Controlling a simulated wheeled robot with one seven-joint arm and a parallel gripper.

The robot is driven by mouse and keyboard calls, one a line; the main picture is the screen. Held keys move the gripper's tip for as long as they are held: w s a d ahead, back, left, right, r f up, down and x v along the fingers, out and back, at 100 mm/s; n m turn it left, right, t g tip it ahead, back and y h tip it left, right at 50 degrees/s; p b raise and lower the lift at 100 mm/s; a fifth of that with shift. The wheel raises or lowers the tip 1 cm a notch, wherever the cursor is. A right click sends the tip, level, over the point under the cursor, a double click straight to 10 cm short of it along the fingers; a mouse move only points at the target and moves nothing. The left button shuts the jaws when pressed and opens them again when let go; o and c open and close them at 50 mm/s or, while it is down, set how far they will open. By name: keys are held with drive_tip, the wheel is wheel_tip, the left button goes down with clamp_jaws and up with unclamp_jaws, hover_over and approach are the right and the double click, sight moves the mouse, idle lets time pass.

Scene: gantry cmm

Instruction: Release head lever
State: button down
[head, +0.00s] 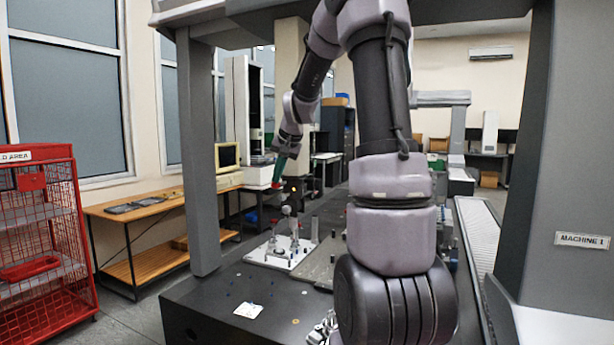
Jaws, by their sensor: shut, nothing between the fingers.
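My gripper (281,160) hangs at the end of my arm, left of the picture's middle, above the dark machine table. It is small in view, but its jaws look shut and empty. A narrow green piece with red at its lower end (279,172) shows right at my gripper; I cannot tell whether it touches. A dark head (293,188) with a small yellow spot is just below and to the right. The head lever itself is too small to make out for certain.
A white fixture plate (280,254) with upright posts and a ball stands on the dark table (215,290), below my gripper. A white card (248,310) and small pins lie nearer. A grey gantry column (203,150) rises left; another (565,160), marked "MACHINE 1", stands right.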

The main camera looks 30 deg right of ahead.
drive_tip(key=shift+w+a+f, duration=0.1)
drive_tip(key=shift+w+a, duration=0.25)
drive_tip(key=shift+w, duration=0.25)
drive_tip(key=shift+w+a, duration=0.35)
drive_tip(key=shift+w, duration=0.2)
